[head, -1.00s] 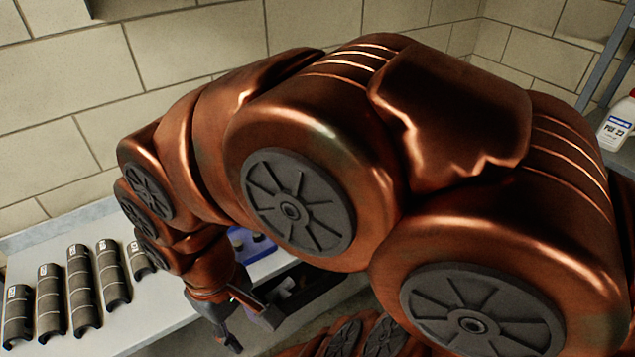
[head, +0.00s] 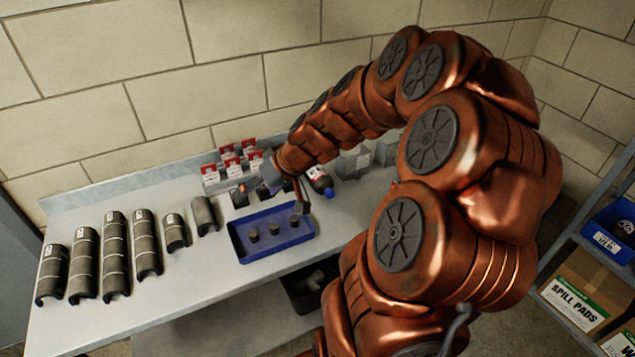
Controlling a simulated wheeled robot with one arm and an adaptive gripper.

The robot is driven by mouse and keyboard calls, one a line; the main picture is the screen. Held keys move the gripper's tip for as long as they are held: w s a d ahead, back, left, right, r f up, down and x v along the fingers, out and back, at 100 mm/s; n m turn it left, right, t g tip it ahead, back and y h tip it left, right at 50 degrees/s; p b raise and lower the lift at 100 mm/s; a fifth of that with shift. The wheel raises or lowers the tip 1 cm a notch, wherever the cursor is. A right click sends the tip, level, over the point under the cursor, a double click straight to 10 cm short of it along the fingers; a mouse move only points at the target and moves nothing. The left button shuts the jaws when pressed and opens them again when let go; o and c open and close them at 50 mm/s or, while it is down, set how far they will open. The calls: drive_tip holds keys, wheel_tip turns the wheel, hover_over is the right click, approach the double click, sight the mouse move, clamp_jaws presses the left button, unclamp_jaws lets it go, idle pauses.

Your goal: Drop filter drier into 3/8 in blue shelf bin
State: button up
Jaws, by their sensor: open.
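My gripper (head: 286,194) is open above the back edge of a blue tray (head: 240,252) on the bench. Nothing shows between its fingers. The tray holds several small dark cylinders (head: 274,229). Just right of my gripper, a dark bottle-like thing with a blue cap (head: 321,181) lies or leans on the bench. I cannot tell for sure which thing is the filter drier. A blue shelf bin (head: 611,230) with dark coiled contents and a white label sits on the rack at the far right. Its label is too small to read surely.
Several grey half-pipe shells (head: 115,255) line the bench's left side. Red-and-white boxes (head: 229,160) stand behind the tray, and clear containers (head: 355,163) stand to the right. A black bin (head: 308,285) is below the bench's front edge. A spill pads carton (head: 575,300) is under the shelf bin.

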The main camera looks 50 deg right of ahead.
sight(324, 174)
drive_tip(key=d+f+m+t+h, duration=0.1)
drive_tip(key=d+f, duration=0.1)
drive_tip(key=d, duration=0.5)
drive_tip(key=s+d+f+m+t+h+b, duration=0.1)
drive_tip(key=d+f+h, duration=0.1)
drive_tip(key=d, duration=0.6)
drive_tip(key=s+d+f+m+t+h, duration=0.1)
drive_tip(key=d+f+m, duration=0.1)
drive_tip(key=d, duration=0.5)
drive_tip(key=shift+d+f+b, duration=0.35)
drive_tip(key=shift+f, duration=0.05)
drive_tip(key=shift+x, duration=1.25)
drive_tip(key=shift+p+x, duration=0.65)
drive_tip(key=shift+x, duration=0.1)
drive_tip(key=shift+d+p+x, duration=0.2)
drive_tip(key=shift+p+x, duration=0.05)
drive_tip(key=shift+x, duration=0.7)
drive_tip(key=shift+d+p+x, duration=0.15)
drive_tip(key=shift+p+x, duration=0.05)
drive_tip(key=shift+x, duration=0.7)
drive_tip(key=shift+r, duration=0.1)
clamp_jaws()
